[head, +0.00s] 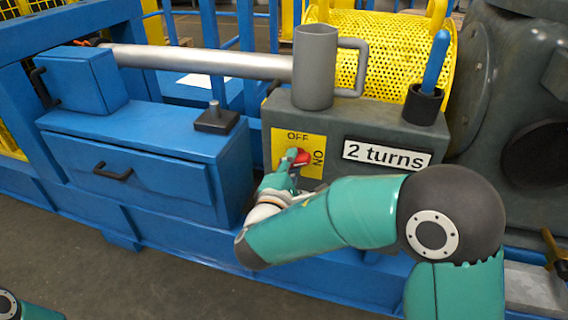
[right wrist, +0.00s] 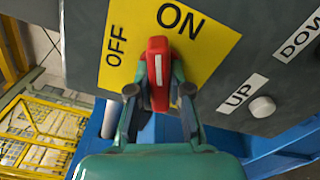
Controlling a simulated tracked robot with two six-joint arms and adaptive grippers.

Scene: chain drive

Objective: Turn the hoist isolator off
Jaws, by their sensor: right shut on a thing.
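The hoist isolator is a red handle (head: 300,157) on a yellow plate (head: 312,143) marked OFF at the top and ON at the right, on the front of a grey box. In the right wrist view the red handle (right wrist: 158,75) carries a white line that points up, towards ON rather than OFF on the yellow plate (right wrist: 105,72). My right gripper (right wrist: 158,92) is shut on the handle, one finger on each side. In the head view my right gripper (head: 288,160) partly covers the handle. My left gripper is not in view.
A grey mug (head: 314,75) and a black cup (head: 423,104) with a blue-handled tool stand on the grey box, above a "2 turns" label (head: 387,154). A white button (right wrist: 262,106) sits beside UP. A blue drawer unit (head: 140,170) stands at the left.

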